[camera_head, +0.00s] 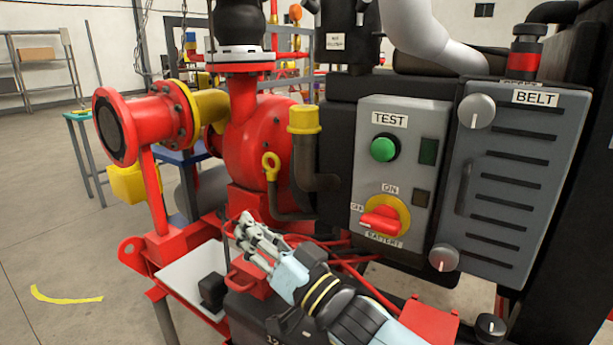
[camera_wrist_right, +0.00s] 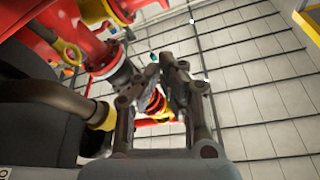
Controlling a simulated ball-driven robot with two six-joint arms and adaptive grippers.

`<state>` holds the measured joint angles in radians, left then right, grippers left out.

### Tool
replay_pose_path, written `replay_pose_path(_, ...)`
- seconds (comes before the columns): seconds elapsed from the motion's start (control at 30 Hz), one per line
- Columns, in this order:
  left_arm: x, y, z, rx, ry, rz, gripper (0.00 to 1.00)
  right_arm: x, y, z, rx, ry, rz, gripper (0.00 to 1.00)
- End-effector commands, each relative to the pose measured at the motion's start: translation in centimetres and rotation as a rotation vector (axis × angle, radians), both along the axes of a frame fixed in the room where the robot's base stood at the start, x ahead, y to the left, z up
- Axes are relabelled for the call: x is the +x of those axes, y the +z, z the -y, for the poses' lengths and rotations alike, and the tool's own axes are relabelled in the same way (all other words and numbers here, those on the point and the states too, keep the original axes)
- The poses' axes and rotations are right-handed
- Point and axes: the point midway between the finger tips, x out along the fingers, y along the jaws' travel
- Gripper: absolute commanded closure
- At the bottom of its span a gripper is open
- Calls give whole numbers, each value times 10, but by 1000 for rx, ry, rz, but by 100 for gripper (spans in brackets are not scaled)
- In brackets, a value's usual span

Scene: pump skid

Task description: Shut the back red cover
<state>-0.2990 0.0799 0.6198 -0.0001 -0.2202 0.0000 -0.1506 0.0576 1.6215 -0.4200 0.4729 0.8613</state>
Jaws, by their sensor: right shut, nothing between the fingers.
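A small red cover-like piece (camera_head: 246,277) sits at the far left end of the black battery box (camera_head: 258,312), in the lower middle of the head view. I cannot tell clearly how far it stands open. A second red flap (camera_head: 430,320) shows at the lower right, beyond my forearm. My right gripper (camera_head: 247,230) is shut and empty, just above and behind the first red piece, apart from it as far as I can see. In the right wrist view its fingertips (camera_wrist_right: 167,66) are close together with nothing held. My left gripper is out of view.
A grey control panel (camera_head: 400,170) with a green button and red battery switch stands right of my gripper. The BELT panel (camera_head: 515,185) is beside it. The red pump (camera_head: 258,145) and pipes rise behind. Red cables (camera_head: 345,262) run near my forearm. Floor at left is open.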

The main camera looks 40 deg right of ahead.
Motion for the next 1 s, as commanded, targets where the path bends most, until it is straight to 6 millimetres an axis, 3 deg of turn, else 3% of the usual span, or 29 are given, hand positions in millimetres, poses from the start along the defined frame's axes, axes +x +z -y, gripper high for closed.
replay_pose_path(0.67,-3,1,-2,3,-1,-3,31,-1,2,-2,0,1,1,100)
replay_pose_path(0.77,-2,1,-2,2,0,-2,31,-1,15,-2,-1,1,3,100)
replay_pose_path(1.0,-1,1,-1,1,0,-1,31,-1,67,-2,-3,0,3,100)
